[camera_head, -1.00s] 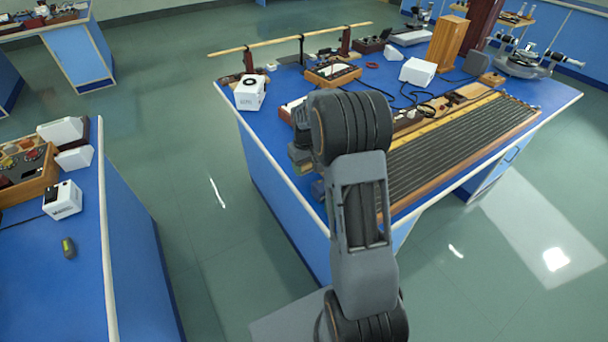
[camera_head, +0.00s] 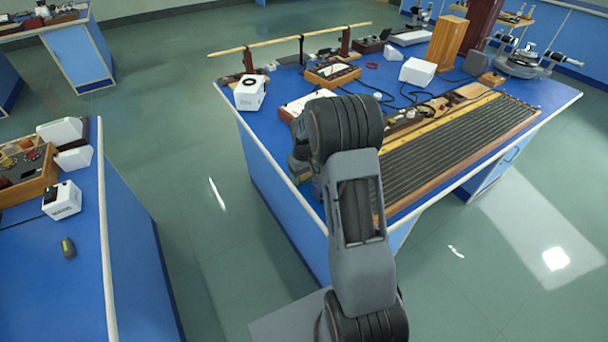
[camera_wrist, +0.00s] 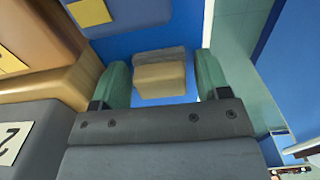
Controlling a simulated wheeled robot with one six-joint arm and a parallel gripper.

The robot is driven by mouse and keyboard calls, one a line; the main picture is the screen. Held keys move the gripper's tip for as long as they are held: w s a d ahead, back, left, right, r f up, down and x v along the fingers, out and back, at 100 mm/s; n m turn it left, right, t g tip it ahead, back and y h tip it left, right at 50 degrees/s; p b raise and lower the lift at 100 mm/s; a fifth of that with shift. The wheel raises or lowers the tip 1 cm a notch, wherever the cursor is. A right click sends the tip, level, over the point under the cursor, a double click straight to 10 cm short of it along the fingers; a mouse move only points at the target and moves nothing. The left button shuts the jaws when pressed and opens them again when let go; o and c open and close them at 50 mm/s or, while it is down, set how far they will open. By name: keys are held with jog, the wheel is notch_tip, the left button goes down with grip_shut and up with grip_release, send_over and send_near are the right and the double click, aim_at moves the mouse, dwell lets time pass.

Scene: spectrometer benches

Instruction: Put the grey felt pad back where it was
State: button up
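In the wrist view, a small block with a tan face (camera_wrist: 160,80) and a grey layer (camera_wrist: 160,55) behind it lies on the blue bench top. The grey layer may be the felt pad; I cannot tell for sure. My gripper (camera_wrist: 161,78) has its two green fingers apart, one on each side of this block, with gaps of blue showing beside it. It holds nothing. In the head view my gripper is hidden behind my arm, and I cannot make out the pad.
Wooden blocks (camera_wrist: 35,45) and grey blocks with number labels (camera_wrist: 30,135) stand close on the wrist view's left. The bench edge and floor are on its right. In the head view, a white box (camera_head: 250,93) and a ridged board (camera_head: 455,150) lie on the blue bench.

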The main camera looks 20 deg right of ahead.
jog(key=shift+o, duration=0.6)
jog(key=shift+r, duration=0.1)
jog(key=shift+r, duration=0.25)
notch_tip(320, 180, up, 11)
jog(key=s+a+r+t, duration=0.2)
jog(key=s+a+r, duration=0.4)
jog(key=s, duration=0.3)
jog(key=s+a+m+t, duration=0.1)
jog(key=s+a, duration=0.4)
jog(key=s, duration=0.8)
jog(key=shift+a+f, duration=0.15)
jog(key=shift+f, duration=0.05)
jog(key=shift+r, duration=0.1)
